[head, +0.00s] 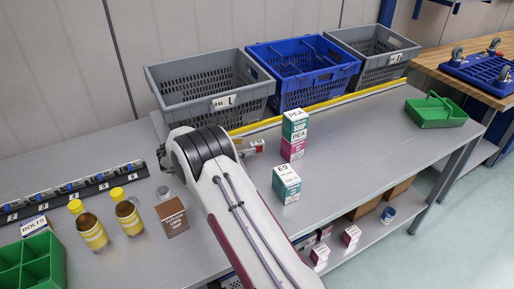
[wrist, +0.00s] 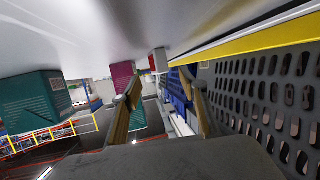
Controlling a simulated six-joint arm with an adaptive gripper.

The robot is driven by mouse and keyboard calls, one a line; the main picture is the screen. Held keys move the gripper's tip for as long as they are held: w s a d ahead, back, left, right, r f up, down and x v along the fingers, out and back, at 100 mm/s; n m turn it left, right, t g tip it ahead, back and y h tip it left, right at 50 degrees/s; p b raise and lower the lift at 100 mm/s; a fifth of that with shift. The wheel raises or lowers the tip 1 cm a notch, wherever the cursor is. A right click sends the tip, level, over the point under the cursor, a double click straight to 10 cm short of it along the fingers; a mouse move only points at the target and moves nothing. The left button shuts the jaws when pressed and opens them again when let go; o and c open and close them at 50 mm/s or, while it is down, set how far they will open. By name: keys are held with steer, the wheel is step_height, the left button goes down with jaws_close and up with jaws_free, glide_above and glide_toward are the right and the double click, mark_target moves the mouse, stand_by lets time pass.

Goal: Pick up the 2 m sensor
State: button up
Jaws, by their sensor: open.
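A row of small grey and blue parts (head: 70,187) sits in a dark rack with numbered labels at the left of the bench in the head view. The labels are too small to tell which part, if any, is the 2 m sensor. In the wrist view, my gripper (wrist: 162,90) is open, its two tan-padded fingers apart. No object is clearly held between them.
Grey crate (head: 205,106), blue crate (head: 290,99) and another grey crate (head: 365,84) line the back behind a yellow strip. A PEA carton (head: 294,135) and teal carton (head: 286,184) stand right of my arm.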

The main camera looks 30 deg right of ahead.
mark_target(256, 143)
steer(key=shift+r+x, duration=0.15)
steer(key=shift+x, duration=0.8)
steer(key=shift+r+x, duration=0.15)
steer(key=shift+x, duration=0.85)
steer(key=shift+d+f, duration=0.2)
steer(key=shift+d, duration=0.5)
jaws_close()
